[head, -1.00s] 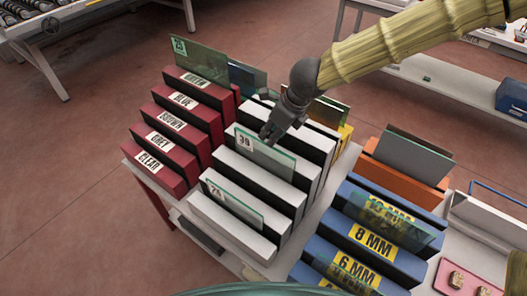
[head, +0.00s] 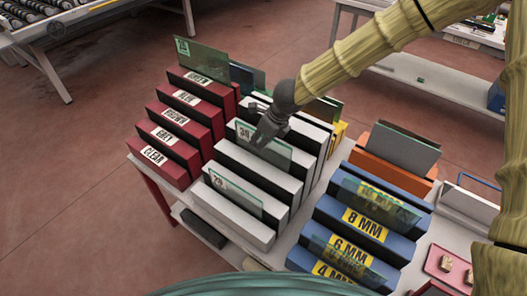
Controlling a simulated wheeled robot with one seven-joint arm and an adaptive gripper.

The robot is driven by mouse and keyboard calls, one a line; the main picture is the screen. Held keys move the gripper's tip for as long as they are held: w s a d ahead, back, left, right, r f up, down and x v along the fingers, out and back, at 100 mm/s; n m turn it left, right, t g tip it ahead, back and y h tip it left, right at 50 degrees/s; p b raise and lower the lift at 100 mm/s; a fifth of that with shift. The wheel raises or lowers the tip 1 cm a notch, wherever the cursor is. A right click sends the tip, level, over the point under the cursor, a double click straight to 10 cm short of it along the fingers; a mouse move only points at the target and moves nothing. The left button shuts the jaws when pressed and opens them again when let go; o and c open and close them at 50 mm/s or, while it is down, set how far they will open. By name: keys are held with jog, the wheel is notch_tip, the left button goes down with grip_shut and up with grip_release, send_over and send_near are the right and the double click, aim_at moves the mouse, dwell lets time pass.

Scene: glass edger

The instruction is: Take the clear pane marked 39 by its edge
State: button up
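The clear pane (head: 281,157) with a white label that seems to read 39 stands upright in a slot of the white rack (head: 232,222). Only its upper part shows above the white blocks. My gripper (head: 259,143) is at the pane's top edge, just right of the label, and covers part of the pane. Its dark fingers overlap the glass, and I cannot tell whether they are apart, touching or closed on it.
Another labelled clear pane (head: 236,195) stands nearer in the white rack. A dark red rack (head: 163,161) with colour names and a green pane (head: 202,60) is at left. A blue rack (head: 368,228) with thickness labels and an orange rack (head: 385,176) are at right.

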jog(key=shift+w+a+f, duration=0.1)
jog(key=shift+w+f, duration=0.5)
jog(key=shift+w, duration=0.05)
jog(key=shift+c, duration=0.8)
jog(key=c, duration=0.3)
jog(key=shift+s+r, duration=0.3)
jog(key=shift+s, duration=0.05)
grip_shut()
jog(key=shift+w, duration=0.1)
